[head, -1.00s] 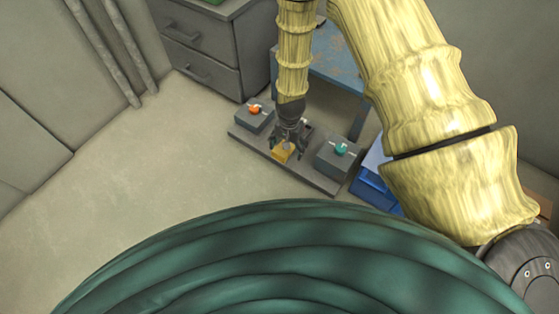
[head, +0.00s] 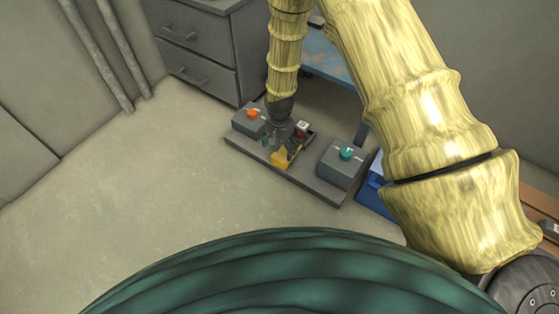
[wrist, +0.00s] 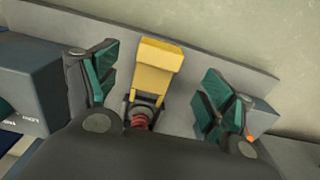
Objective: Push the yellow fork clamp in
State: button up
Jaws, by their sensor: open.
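The yellow fork clamp (head: 281,156) stands at the middle of a low grey base plate, and it also shows in the wrist view (wrist: 156,66). In the wrist view a dark holder with a reddish ringed part (wrist: 139,119) is at its near end. My gripper (head: 279,144) is at the clamp, with its fingers apart. In the wrist view my gripper (wrist: 155,88) has one finger on each side of the clamp, with visible gaps and no contact seen. The clamp's lower part is partly hidden by my gripper.
On the base plate (head: 323,194), a grey box with an orange knob (head: 252,114) stands left and one with a teal knob (head: 346,154) right. Blue bins (head: 374,188) are at the right. Grey drawers (head: 205,45) and a blue table (head: 335,62) stand behind. Floor in front is clear.

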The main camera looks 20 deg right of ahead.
aim_at(281, 156)
notch_tip(281, 156, down, 8)
jog(key=b, duration=0.3)
jog(key=shift+b, duration=0.35)
jog(key=c, duration=1.4)
jog(key=shift+w+d+r+p, duration=0.2)
jog(key=shift+w+d+p, duration=0.15)
jog(key=shift+d, duration=0.05)
jog(key=shift+c, duration=0.2)
jog(key=shift+w+d+f+p, duration=0.1)
jog(key=shift+w+d+p, duration=0.25)
jog(key=shift+w+d, duration=0.4)
jog(key=shift+w+d+p, duration=0.3)
jog(key=shift+w+d, duration=0.2)
jog(key=shift+d, duration=0.3)
jog(key=o, duration=1.4)
jog(key=shift+o, duration=0.2)
jog(key=shift+s, duration=0.1)
